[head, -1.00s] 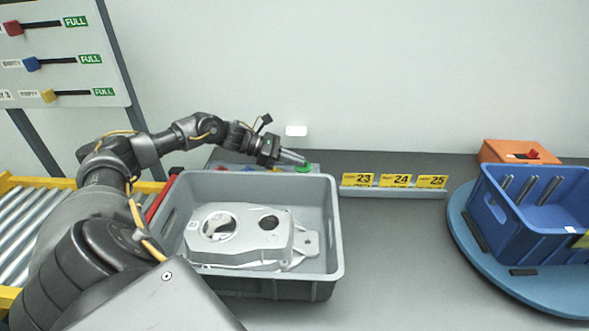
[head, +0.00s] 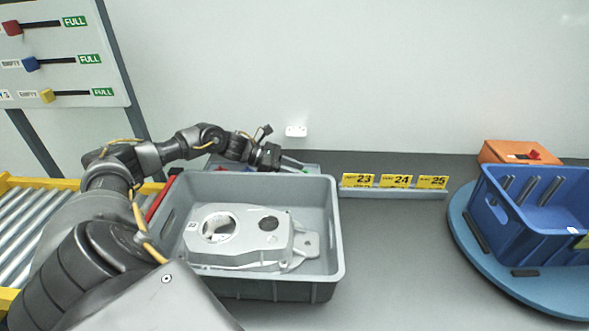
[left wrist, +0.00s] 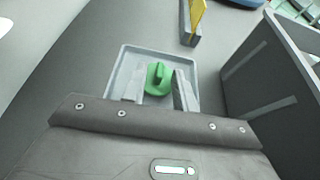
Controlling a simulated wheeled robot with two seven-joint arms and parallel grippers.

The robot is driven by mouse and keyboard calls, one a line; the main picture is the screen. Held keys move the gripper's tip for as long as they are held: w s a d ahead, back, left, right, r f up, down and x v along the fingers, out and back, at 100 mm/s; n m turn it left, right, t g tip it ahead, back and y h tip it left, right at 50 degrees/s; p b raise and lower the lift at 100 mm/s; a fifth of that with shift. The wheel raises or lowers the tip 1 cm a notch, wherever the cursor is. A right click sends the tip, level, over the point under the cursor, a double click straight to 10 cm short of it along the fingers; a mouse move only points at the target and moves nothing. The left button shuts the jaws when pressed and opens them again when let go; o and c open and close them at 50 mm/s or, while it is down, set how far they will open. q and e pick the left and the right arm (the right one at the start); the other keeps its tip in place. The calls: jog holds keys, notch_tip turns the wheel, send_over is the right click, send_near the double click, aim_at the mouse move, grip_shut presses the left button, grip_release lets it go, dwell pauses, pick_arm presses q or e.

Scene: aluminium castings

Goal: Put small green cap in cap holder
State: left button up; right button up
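The small green cap (left wrist: 157,82) shows in the left wrist view, between the two fingers of my left gripper (left wrist: 160,88). The fingers stand apart, one on each side of it; I cannot tell whether they press on it. Below is a light grey square tray (left wrist: 125,62); whether the cap rests in it is unclear. In the head view my left gripper (head: 292,165) is low behind the grey bin, over a grey board (head: 314,169), and the cap is mostly hidden there. I cannot make out a cap holder for certain. My right gripper is not in view.
The grey bin (head: 332,240) with an aluminium casting (head: 240,240) stands just in front of my left gripper. A yellow-labelled rail (head: 393,191) lies to the right. A blue crate (head: 530,235) and an orange box (head: 500,150) stand farther right. The table between is clear.

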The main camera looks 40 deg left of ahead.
pick_arm(q)
jog(key=shift+r+p, duration=0.2)
jog(key=shift+p, duration=0.1)
jog(key=v, duration=0.2)
jog(key=b+v, duration=0.1)
jog(key=v, duration=0.1)
jog(key=b+v, duration=0.1)
jog(key=v, duration=0.1)
jog(key=shift+s+a+f, duration=0.2)
jog(key=shift+a+f, duration=0.1)
jog(key=v, duration=0.4)
jog(key=shift+a, duration=0.1)
jog(key=shift+v, duration=0.75)
